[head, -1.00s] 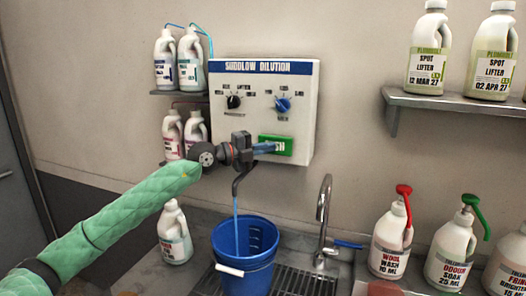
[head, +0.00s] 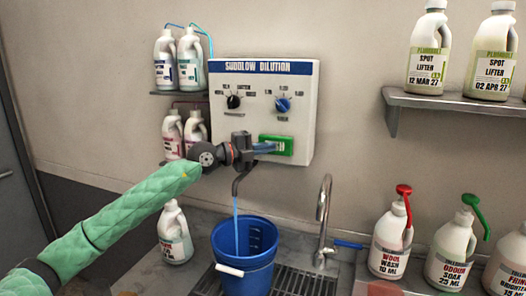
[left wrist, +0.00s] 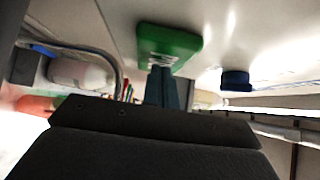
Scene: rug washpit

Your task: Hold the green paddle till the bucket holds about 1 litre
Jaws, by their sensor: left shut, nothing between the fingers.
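The green paddle (head: 283,146) sits low on the front of the white dilution box (head: 304,100). My left gripper (head: 268,148) is shut and empty, with its fingertips against the paddle; in the left wrist view the closed fingers (left wrist: 163,88) meet the paddle (left wrist: 170,40). A blue stream (head: 236,222) runs from the dark spout (head: 237,184) into the blue bucket (head: 243,272). Dark marks show on the bucket's inner wall; I cannot read the liquid level. My right gripper is out of view.
The bucket stands on a ribbed drain grid (head: 297,282) beside a metal tap (head: 323,210). A white jug (head: 174,236) stands left of it. Pump bottles (head: 389,248) stand at right. Two dials (head: 283,104) are above the paddle. Shelves hold more jugs.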

